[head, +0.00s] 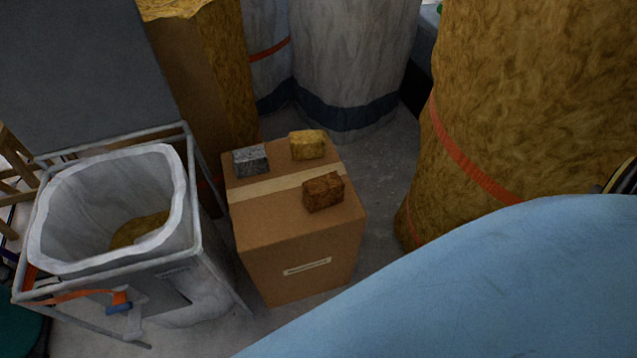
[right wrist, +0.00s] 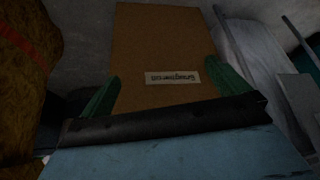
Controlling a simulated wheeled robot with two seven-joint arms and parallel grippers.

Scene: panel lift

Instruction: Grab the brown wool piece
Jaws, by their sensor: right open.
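The brown wool piece (head: 323,192) lies on top of a cardboard box (head: 298,257), near its front right edge, in the head view. A grey wool piece (head: 251,160) and a yellow wool piece (head: 308,145) lie behind it on the same box. My right gripper (right wrist: 163,78) shows in the right wrist view with its two green fingers apart and nothing between them. The labelled side of the box (right wrist: 165,40) shows beyond the fingers, and no wool piece is visible there. My left gripper is in neither view.
A framed bin with a white liner (head: 60,190) stands left of the box, some yellow wool inside. A big wool roll (head: 530,110) with an orange strap stands at the right. Pale wrapped rolls (head: 350,60) stand behind. My blue arm covers the lower right.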

